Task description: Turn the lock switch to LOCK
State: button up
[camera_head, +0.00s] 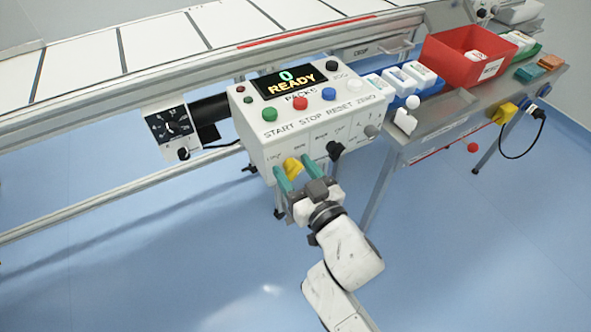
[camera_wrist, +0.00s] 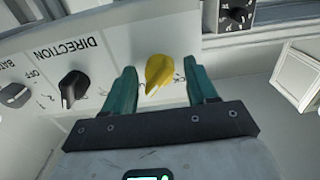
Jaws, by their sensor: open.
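The lock switch is a yellow knob (camera_head: 292,166) at the lower left of the white control box's front. In the wrist view the yellow knob (camera_wrist: 160,73) sits between the two teal fingers of my gripper (camera_wrist: 160,68), with a gap on each side. Its narrow end points down and slightly left there. Part of a label ending in "CK" shows beside the right finger, which hides the rest. In the head view my gripper (camera_head: 296,172) is open around the knob, with nothing held.
A black DIRECTION knob (camera_wrist: 73,88) and a grey knob (camera_wrist: 14,95) share the panel. The control box (camera_head: 300,115) has coloured buttons and a READY screen (camera_head: 290,80). A conveyor (camera_head: 100,70) runs behind. A red bin (camera_head: 465,60) stands on the right-hand table.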

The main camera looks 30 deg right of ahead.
jog(key=shift+f, duration=0.1)
jog(key=c, duration=1)
